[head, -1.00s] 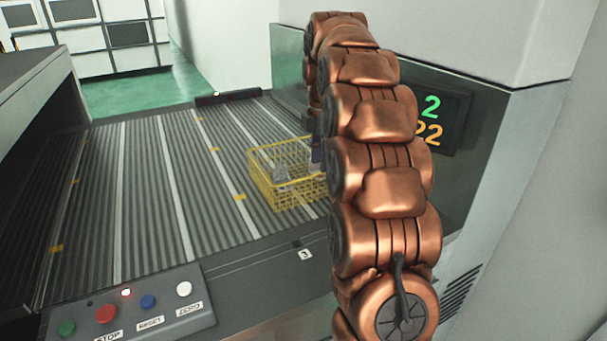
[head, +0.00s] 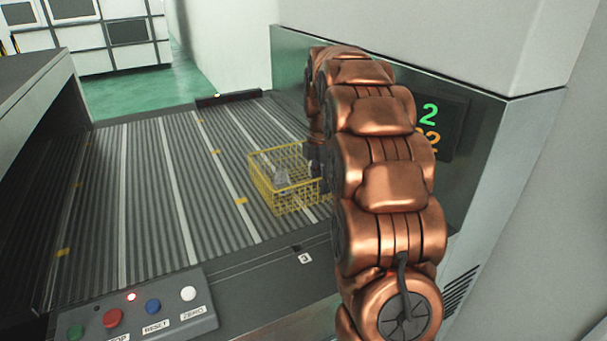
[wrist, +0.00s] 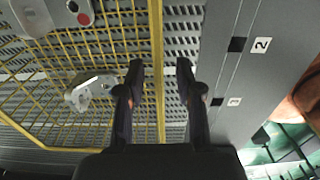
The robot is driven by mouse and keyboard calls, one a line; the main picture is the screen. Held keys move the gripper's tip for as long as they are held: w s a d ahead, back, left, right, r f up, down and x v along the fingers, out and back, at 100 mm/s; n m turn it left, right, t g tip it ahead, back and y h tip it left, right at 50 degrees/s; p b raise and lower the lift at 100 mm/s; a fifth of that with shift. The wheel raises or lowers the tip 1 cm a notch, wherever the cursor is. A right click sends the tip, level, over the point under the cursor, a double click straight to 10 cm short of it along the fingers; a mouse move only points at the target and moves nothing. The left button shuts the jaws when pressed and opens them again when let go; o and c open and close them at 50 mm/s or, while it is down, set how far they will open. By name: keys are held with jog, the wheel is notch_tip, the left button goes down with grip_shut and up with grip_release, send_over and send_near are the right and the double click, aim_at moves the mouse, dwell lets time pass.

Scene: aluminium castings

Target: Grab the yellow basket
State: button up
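The yellow wire basket (head: 292,198) stands on the grey ribbed conveyor, close to its right side. A grey casting (head: 281,177) shows inside it. In the wrist view, a yellow side wall of the basket (wrist: 157,50) runs between the two dark fingers of my gripper (wrist: 160,72). The fingers are apart, with visible gaps to the wall, so my gripper is open. Grey castings lie in the basket to the left, one near the fingers (wrist: 92,92) and one at the top (wrist: 52,14). In the head view my copper arm hides most of the gripper and the basket's right end.
The ribbed conveyor (head: 140,190) is clear left of the basket. A button panel (head: 150,315) is at the front left. A metal housing with a lit number display (head: 430,112) stands to the right. Number labels (wrist: 260,45) mark the conveyor edge.

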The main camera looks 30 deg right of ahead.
jog(key=shift+f+p, duration=0.4)
jog(key=shift+f, duration=0.8)
grip_shut()
